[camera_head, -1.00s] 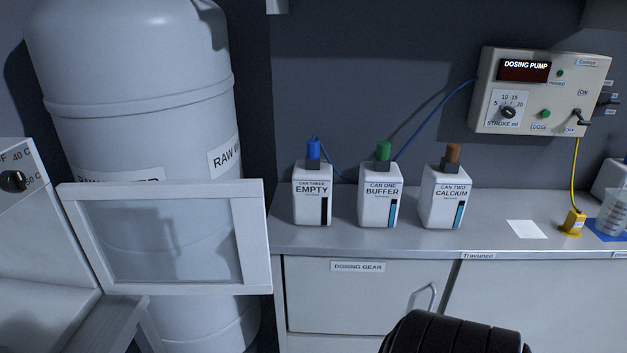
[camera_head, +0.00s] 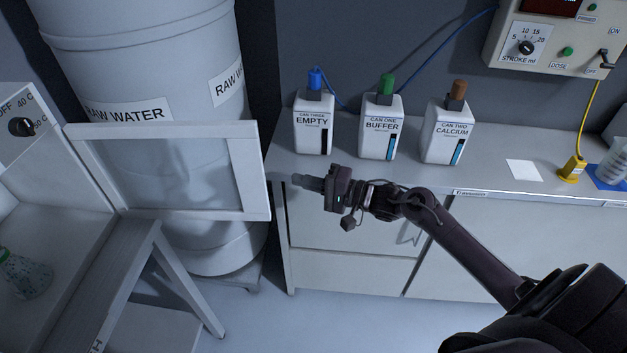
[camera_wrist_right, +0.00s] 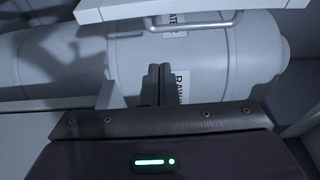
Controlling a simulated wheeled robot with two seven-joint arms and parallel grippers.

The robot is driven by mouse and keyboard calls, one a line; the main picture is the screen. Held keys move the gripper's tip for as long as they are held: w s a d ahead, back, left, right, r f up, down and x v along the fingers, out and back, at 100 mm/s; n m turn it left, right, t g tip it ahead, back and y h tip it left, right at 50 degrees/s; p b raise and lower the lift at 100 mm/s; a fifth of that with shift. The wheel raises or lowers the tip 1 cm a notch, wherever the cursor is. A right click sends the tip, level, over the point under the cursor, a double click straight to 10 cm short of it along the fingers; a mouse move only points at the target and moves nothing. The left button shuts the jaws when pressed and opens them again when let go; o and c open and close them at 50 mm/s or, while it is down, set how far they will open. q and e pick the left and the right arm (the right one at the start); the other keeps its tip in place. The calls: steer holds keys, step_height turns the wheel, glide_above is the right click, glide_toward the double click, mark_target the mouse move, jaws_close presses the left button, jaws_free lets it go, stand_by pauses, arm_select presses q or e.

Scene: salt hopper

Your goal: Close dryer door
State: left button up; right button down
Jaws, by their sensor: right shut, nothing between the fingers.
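The dryer door (camera_head: 254,170), a white frame with a clear pane, stands swung open at the left, in front of the raw water tank. The dryer (camera_head: 40,170) is at the left edge with its inside open to view. My right gripper (camera_head: 297,180) is shut and empty, to the right of the door's free edge and apart from it, in front of the counter. In the right wrist view the closed fingers (camera_wrist_right: 156,84) point toward the tank, with a white bar and a handle (camera_wrist_right: 195,27) above them. My left gripper is not in view.
The raw water tank (camera_head: 150,60) stands behind the door. Cans marked empty (camera_head: 313,125), buffer (camera_head: 380,130) and calcium (camera_head: 449,135) stand on the counter (camera_head: 490,165) behind my arm. A bottle (camera_head: 25,272) is inside the dryer. The floor (camera_head: 330,320) in front of the cabinets is clear.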

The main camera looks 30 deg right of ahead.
steer(key=w+a+p, duration=0.1)
steer(key=a+p, duration=0.3)
steer(key=a, duration=0.2)
steer(key=shift+w+a, duration=0.25)
steer(key=shift+w, duration=0.1)
